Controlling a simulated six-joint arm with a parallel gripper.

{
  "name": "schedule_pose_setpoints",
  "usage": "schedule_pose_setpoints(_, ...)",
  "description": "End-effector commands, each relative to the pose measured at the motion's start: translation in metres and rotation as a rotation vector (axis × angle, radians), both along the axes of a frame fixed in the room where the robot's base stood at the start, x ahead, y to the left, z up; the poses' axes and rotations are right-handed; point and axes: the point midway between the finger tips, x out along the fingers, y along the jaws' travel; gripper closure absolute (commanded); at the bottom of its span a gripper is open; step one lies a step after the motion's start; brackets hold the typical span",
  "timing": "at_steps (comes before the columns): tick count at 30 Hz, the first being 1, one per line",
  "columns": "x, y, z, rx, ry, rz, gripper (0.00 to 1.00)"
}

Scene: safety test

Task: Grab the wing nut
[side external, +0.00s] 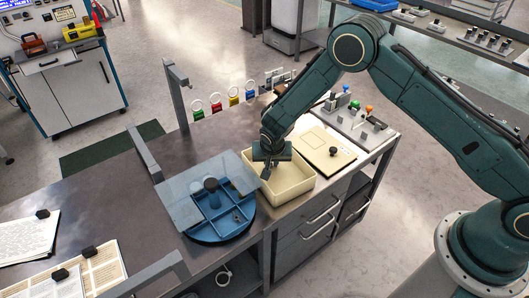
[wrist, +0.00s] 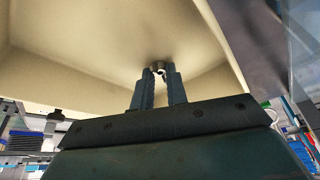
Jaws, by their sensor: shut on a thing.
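My gripper (side external: 265,172) points down into the cream bin (side external: 301,196) on the bench. In the wrist view my gripper (wrist: 159,78) has its two fingers close together, shut on a small grey metal piece, which I take to be the wing nut (wrist: 158,66). It sits at the fingertips, and its shape is only partly visible there. The cream wall of the bin (wrist: 100,50) fills much of the wrist view around it. In the side view the piece is too small to make out.
A round blue compartment tray (side external: 208,231) with a clear cover partly over it stands left of the bin. A cream box or board (side external: 318,150) lies to the right, beside a panel of coloured knobs (side external: 358,122). A row of coloured tags (side external: 233,97) stands behind. Papers (side external: 25,238) lie far left.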

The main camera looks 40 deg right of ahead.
Motion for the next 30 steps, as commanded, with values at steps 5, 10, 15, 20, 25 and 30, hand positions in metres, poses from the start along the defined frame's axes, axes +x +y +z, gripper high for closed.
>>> schedule_pose_setpoints(5,0.000,0.000,0.004,0.000,-0.001,0.000,1.00)
schedule_pose_setpoints(10,0.001,0.000,0.015,0.001,-0.003,0.000,1.00)
schedule_pose_setpoints(15,0.001,0.000,0.037,0.001,-0.005,-0.001,1.00)
schedule_pose_setpoints(20,0.001,0.000,0.066,0.000,-0.005,0.000,1.00)
schedule_pose_setpoints(25,0.001,0.000,0.102,0.001,-0.006,0.000,1.00)
schedule_pose_setpoints(30,0.001,0.000,0.139,0.002,-0.005,0.001,1.00)
